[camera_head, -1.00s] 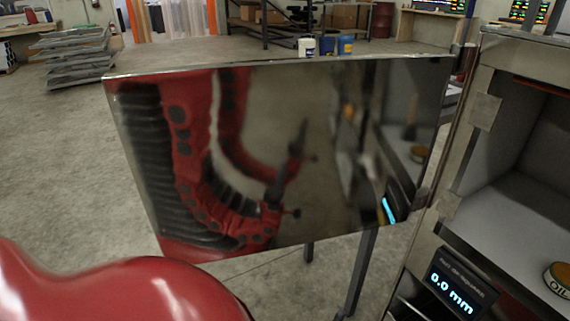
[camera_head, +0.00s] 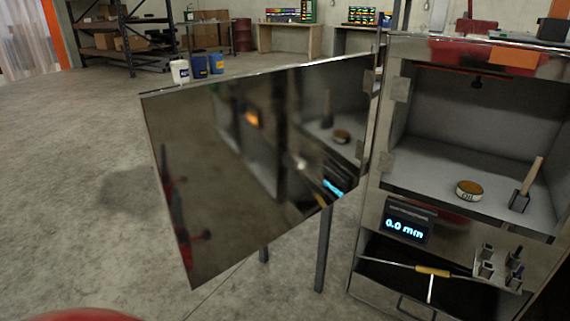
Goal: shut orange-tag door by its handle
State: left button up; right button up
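A mirror-like metal door (camera_head: 225,165) stands wide open on hinges at the left side of the metal cabinet (camera_head: 372,215). Its shiny face is toward me and reflects the cabinet and red parts of my arm. I see no handle on this face. An orange tag (camera_head: 513,57) is on the top front edge of the cabinet, above the open compartment. Neither of my grippers is directly in view; only a red part of my body shows at the bottom left.
The compartment holds an oil tin (camera_head: 469,190) and a wooden-handled tool (camera_head: 526,187). A display reading 0.0 mm (camera_head: 406,220) is below. A yellow-gripped T-handle tool (camera_head: 432,272) lies lower down. Paint buckets (camera_head: 200,66) stand behind the door. The floor at left is clear.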

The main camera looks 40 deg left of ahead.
aim_at(241, 160)
jog(key=k+j+z, duration=0.1)
jog(key=j, duration=0.3)
jog(key=k+j+z, duration=0.15)
jog(key=j, duration=0.2)
jog(key=j+z, duration=0.1)
jog(key=j, duration=0.3)
jog(key=k+j+z, duration=0.1)
jog(key=j, duration=0.25)
jog(key=j+z, duration=0.1)
jog(key=j, duration=0.25)
jog(key=k+j+z, duration=0.1)
jog(key=j, duration=0.25)
jog(key=k+j+z, duration=0.1)
jog(key=j, duration=0.25)
jog(key=k+j+z, duration=0.1)
jog(key=j, duration=0.25)
jog(key=i+j, duration=0.2)
jog(key=j, duration=0.15)
jog(key=i+j+z, duration=0.15)
jog(key=j, duration=0.25)
jog(key=i, duration=0.05)
